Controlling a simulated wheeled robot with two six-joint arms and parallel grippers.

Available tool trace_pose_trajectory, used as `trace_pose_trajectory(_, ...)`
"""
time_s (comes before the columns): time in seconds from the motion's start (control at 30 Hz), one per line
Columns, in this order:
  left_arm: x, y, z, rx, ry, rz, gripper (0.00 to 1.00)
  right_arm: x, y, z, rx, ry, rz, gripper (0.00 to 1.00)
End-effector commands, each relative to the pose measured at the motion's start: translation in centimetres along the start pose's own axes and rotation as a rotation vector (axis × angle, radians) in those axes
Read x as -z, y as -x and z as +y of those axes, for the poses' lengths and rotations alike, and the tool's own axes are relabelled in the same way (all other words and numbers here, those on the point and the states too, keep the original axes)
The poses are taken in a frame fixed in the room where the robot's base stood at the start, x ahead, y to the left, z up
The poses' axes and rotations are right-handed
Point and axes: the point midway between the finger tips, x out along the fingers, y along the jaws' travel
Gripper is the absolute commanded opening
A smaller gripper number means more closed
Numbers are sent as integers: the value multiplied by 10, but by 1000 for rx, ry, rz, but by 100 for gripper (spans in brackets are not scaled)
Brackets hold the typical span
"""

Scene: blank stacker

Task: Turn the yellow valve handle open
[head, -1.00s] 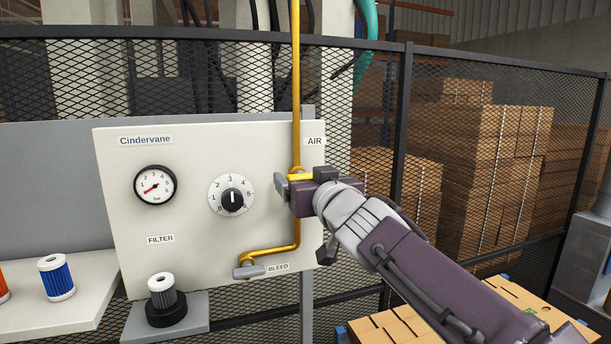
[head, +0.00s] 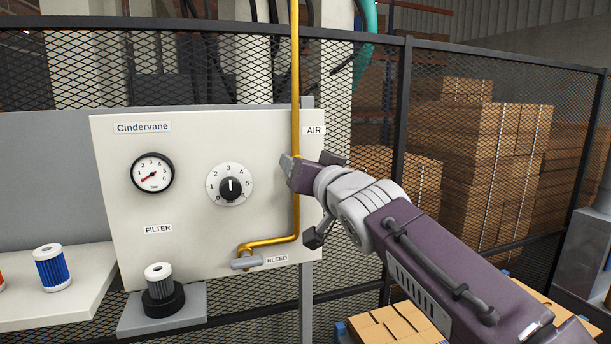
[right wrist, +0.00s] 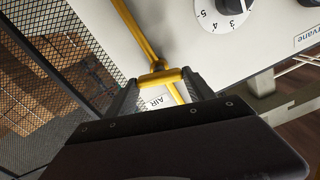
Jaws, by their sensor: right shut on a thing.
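The yellow valve handle (right wrist: 158,77) shows in the right wrist view as a short bar across the yellow pipe, between the fingers of my right gripper (right wrist: 160,84). The gripper is shut on it. In the head view my right gripper (head: 289,167) is at the pipe below the AIR label (head: 314,131) and hides the handle, so its exact angle is hard to tell. The yellow pipe (head: 295,70) runs down the right side of the white panel (head: 190,260). My left gripper is not in view.
The panel carries a pressure gauge (head: 153,173) with its red needle near the low end, and a numbered knob (head: 230,188). A grey bleed lever (head: 247,263) sits low on the pipe. A filter (head: 159,283) stands below. Mesh fence (head: 350,230) is behind.

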Motion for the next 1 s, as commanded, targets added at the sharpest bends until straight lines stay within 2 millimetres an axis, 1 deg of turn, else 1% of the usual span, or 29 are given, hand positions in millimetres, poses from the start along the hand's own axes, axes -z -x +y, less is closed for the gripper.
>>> trace_pose_trajectory(0.03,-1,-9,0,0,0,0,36,-4,0,2,1,-43,2,21)
trace_pose_trajectory(0.4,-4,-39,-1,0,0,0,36,-4,0,2,2,-396,2,21)
trace_pose_trajectory(0.7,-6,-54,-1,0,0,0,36,-3,0,3,1,-680,1,21)
trace_pose_trajectory(1.0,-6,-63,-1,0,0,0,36,-3,0,3,1,-951,1,21)
